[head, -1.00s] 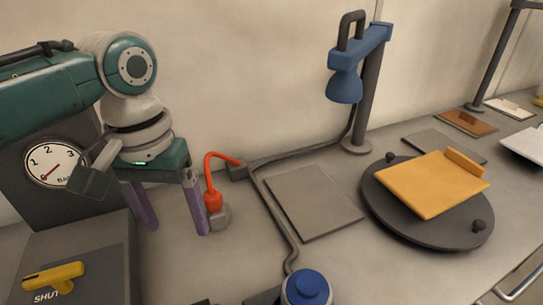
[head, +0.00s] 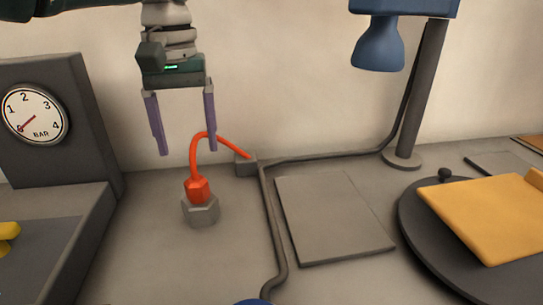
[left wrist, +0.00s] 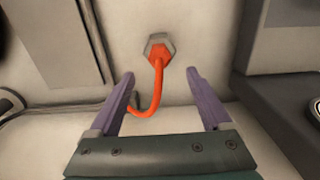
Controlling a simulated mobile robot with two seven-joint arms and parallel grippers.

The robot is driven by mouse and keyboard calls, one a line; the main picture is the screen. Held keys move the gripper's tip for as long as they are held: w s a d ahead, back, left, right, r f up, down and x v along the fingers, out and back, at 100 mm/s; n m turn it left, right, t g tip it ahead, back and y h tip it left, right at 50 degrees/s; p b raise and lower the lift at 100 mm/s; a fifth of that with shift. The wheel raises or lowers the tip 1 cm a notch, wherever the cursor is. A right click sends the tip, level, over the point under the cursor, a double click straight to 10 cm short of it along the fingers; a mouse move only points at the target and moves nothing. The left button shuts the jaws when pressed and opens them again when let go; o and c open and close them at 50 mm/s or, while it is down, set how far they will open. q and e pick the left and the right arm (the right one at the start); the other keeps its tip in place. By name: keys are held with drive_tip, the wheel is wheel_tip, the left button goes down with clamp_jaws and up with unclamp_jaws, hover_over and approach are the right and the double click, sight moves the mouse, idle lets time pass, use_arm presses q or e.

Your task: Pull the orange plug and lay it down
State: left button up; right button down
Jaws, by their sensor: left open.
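The orange plug (head: 199,190) sits upright in a grey hexagonal socket (head: 201,211) on the bench. Its orange cable arcs up and runs right to a small grey block (head: 246,165). My left gripper (head: 187,151) is open and empty, fingers pointing down, above the plug and apart from it. One finger overlaps the cable in the head view; I cannot tell whether they touch. In the left wrist view the plug (left wrist: 159,54) and its socket show ahead, beyond and between the open fingers (left wrist: 160,76). My right gripper is not in view.
A gauge box (head: 45,125) stands at the left. A flat grey plate (head: 332,217) lies right of the cable block. A blue lamp (head: 378,45) on a post and a dark turntable (head: 415,225) bearing an orange board (head: 490,215) stand farther right. The bench around the socket is clear.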

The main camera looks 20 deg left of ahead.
sight(195, 179)
use_arm(q)
wheel_tip(195, 179, down, 9)
drive_tip(key=b, duration=0.8)
idle(1.1)
drive_tip(key=shift+c, duration=0.2)
clamp_jaws()
idle(0.5)
drive_tip(key=shift+r+p, duration=0.15)
drive_tip(key=shift+p, duration=0.25)
drive_tip(key=shift+r+p, duration=2.9)
drive_tip(key=shift+p, duration=0.15)
